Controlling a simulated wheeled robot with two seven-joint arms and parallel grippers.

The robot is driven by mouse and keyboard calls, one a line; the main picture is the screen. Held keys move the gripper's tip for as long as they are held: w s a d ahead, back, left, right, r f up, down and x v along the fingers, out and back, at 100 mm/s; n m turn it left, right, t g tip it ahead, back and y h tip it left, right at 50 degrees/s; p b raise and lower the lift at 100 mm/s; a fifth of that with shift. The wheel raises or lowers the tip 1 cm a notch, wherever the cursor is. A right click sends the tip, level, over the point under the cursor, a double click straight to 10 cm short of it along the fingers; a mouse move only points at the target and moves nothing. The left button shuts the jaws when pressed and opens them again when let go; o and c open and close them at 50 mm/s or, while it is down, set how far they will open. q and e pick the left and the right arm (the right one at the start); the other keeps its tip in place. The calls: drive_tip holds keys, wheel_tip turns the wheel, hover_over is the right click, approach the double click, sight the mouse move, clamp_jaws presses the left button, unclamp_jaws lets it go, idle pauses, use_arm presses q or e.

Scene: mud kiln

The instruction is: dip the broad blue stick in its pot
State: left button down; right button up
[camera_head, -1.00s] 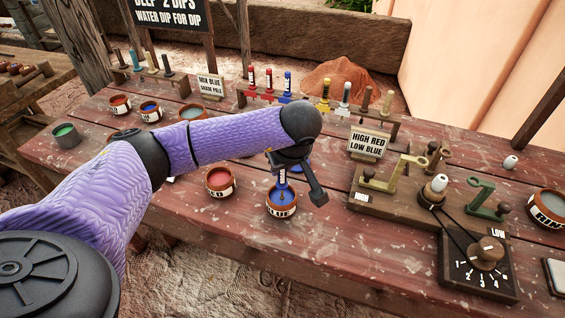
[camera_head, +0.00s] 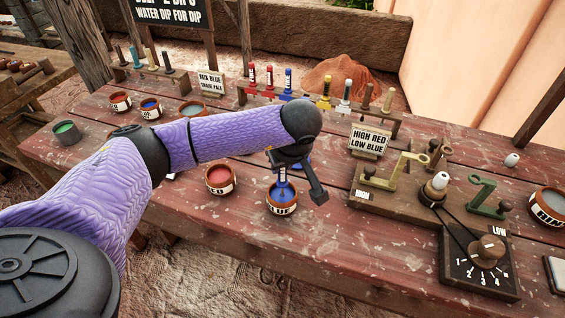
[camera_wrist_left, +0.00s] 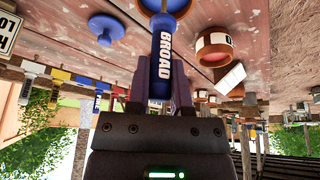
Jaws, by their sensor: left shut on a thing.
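The broad blue stick (camera_head: 283,186), lettered BROAD in the left wrist view (camera_wrist_left: 162,58), is upright at its blue pot (camera_head: 282,205). Its lower end is within the pot's rim; how deep it reaches cannot be told. The pot is a brown clay one with a white label, and only a sliver of it shows at the top of the wrist view. My left gripper (camera_wrist_left: 160,88) is shut on the stick above the pot. Part of the stick is hidden by the gripper in the head view. My right gripper is not in view.
A red pot (camera_head: 219,180) stands close left of the blue pot. A blue lid (camera_wrist_left: 106,29) lies near it. A sign (camera_head: 369,141) and a wooden fixture with a numbered dial (camera_head: 480,262) stand to the right. Racked sticks (camera_head: 289,82) stand behind. The front table edge is clear.

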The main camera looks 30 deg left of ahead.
use_arm(q)
wheel_tip(320, 180, up, 7)
drive_tip(key=p, duration=0.5)
idle(0.4)
